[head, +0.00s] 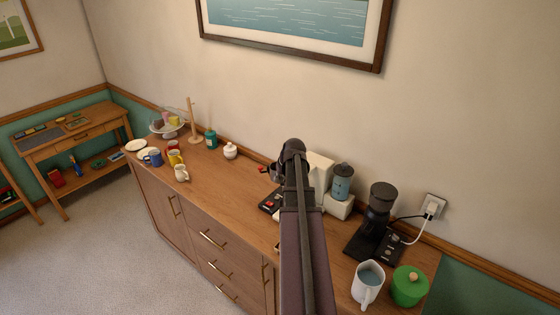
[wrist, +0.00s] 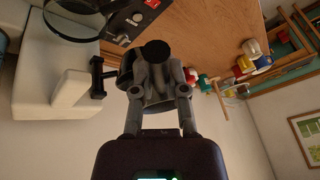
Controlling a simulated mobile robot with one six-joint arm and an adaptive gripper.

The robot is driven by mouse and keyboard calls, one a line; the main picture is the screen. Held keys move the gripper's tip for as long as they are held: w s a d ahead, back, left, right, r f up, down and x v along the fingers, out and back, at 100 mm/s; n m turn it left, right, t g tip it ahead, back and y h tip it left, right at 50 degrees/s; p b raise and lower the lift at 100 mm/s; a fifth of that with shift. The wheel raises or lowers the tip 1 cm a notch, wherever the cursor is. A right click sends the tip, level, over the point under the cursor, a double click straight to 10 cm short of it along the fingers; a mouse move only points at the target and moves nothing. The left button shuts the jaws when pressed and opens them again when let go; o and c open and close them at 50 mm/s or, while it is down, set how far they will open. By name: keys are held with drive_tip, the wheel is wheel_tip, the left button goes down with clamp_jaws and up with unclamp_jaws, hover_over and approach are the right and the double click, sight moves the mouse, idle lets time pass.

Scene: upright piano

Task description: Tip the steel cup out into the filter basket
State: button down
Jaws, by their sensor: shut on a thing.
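In the wrist view my gripper (wrist: 157,92) is shut on a grey metallic thing, the steel cup (wrist: 158,76), held between its fingers. The fingers cover much of the cup, and its inside and contents are hidden. The cup is beside the cream coffee machine (wrist: 52,85), which also shows behind my arm in the head view (head: 320,172). A round dark rim (wrist: 50,28) in front of the machine may be the filter basket; I cannot tell for sure. In the head view my arm hides the cup and most of the machine's front.
A black grinder (head: 380,205), a water jug (head: 367,290) and a green lidded pot (head: 410,287) stand at the right of the wooden sideboard (head: 215,200). The sideboard's middle is clear.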

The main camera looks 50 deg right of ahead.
drive_tip(key=shift+m, duration=0.4)
drive_tip(key=s+d+r+p, duration=0.1)
drive_tip(key=d, duration=0.4)
drive_tip(key=d+r+p, duration=0.1)
drive_tip(key=d, duration=0.4)
drive_tip(key=s+d+r+p, duration=0.1)
drive_tip(key=d, duration=0.4)
drive_tip(key=shift+s+d+r, duration=0.2)
drive_tip(key=shift+s+r, duration=0.05)
drive_tip(key=shift+s, duration=0.05)
drive_tip(key=shift+s+d, duration=0.15)
drive_tip(key=shift+d, duration=0.25)
drive_tip(key=shift+a+r, duration=0.1)
drive_tip(key=shift+w+a+r+g+h+p, duration=0.3)
drive_tip(key=shift+w+a+g+h+p, duration=0.35)
drive_tip(key=shift+h, duration=0.25)
drive_tip(key=w+a+n+g+h+b, duration=0.1)
drive_tip(key=g+h+b, duration=0.1)
drive_tip(key=w+a+g+h+b, duration=0.1)
drive_tip(key=a+g+h+b, duration=0.1)
drive_tip(key=h+b, duration=0.1)
drive_tip(key=w+a+n+g+h+b, duration=0.1)
drive_tip(key=g+h+b, duration=0.1)
drive_tip(key=h, duration=0.1)
drive_tip(key=shift+w+a+f+n, duration=0.2)
drive_tip(key=shift+w+a+n, duration=0.1)
drive_tip(key=shift+f+b, duration=0.2)
drive_tip(key=shift+b, duration=0.4)
